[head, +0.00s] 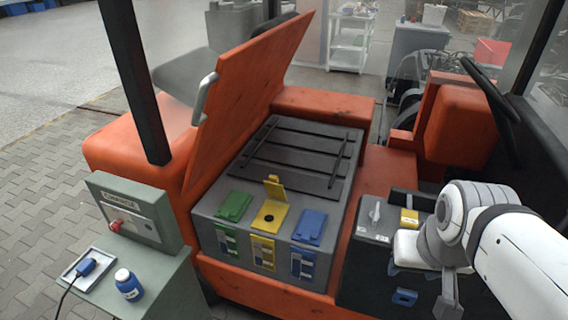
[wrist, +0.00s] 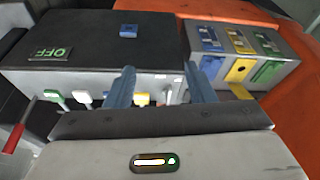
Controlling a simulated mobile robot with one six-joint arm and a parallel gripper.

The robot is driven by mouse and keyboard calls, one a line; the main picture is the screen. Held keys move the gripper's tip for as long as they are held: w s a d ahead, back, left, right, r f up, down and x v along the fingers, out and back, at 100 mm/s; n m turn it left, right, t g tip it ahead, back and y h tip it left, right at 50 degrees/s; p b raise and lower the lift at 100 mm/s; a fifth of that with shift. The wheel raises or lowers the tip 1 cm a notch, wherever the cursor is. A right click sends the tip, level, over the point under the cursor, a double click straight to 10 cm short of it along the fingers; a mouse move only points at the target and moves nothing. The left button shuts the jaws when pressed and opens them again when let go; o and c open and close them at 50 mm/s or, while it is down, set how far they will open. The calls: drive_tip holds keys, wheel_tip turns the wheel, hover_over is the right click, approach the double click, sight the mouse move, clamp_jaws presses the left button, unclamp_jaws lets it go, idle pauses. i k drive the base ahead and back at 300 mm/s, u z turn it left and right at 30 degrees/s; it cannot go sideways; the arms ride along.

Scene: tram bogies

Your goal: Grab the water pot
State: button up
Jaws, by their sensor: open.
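I cannot make out anything that is clearly a water pot. The nearest match is a small blue bottle (head: 128,284) with a white cap, upright on the grey-green ledge at the lower left of the head view. It does not show in the wrist view. My gripper (wrist: 160,92) is open in the wrist view, its two blue-grey fingers apart with nothing held between them. It is over the near side of the black control box (wrist: 95,45). In the head view my arm is at the right, far from the bottle, and hides part of this box.
A grey battery box (head: 225,205) with green, yellow and blue flaps sits in the orange vehicle; the yellow flap is up. An orange lid (head: 245,90) stands raised. A tray (head: 88,268) with a corded blue device lies beside the bottle. A grey case (head: 135,212) stands behind.

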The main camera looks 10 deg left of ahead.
sight(133, 290)
drive_tip(key=u, duration=2.3)
drive_tip(key=i, duration=0.85)
drive_tip(key=z, duration=0.2)
